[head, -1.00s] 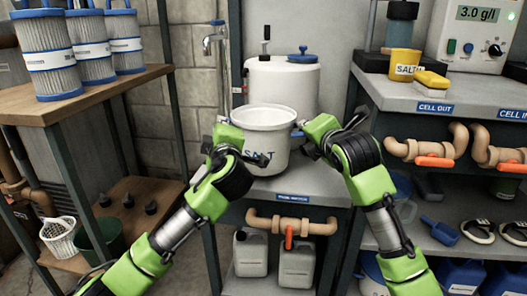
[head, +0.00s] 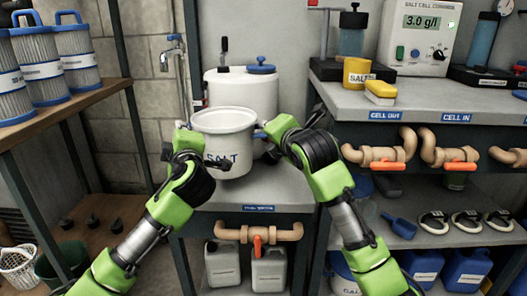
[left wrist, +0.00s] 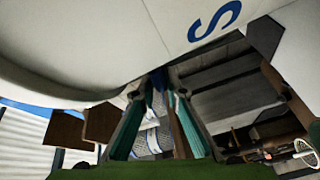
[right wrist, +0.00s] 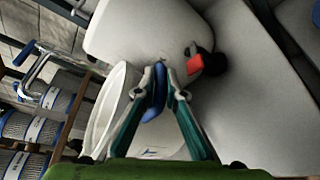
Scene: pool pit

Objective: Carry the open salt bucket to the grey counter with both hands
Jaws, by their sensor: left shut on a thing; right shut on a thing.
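The open white salt bucket (head: 222,142), marked SALT in blue, is upright between my grippers in the head view. Its inside looks pale. It is in front of the white tank and appears just above the lower grey stand; any gap beneath it is hard to judge. My left gripper (head: 196,158) is shut at the bucket's left side, with a bit of blue between its fingers in the left wrist view (left wrist: 158,92). My right gripper (head: 268,138) is shut on the blue lug (right wrist: 156,95) at the bucket's right side. The long grey counter (head: 345,98) stands to the right.
A yellow salt cup (head: 357,72), a yellow sponge block (head: 380,92) and a meter box (head: 423,40) stand on the counter. Its front left stretch is clear. Tan pipes (head: 375,156) with orange handles jut below. A wooden shelf (head: 60,120) with filters is left.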

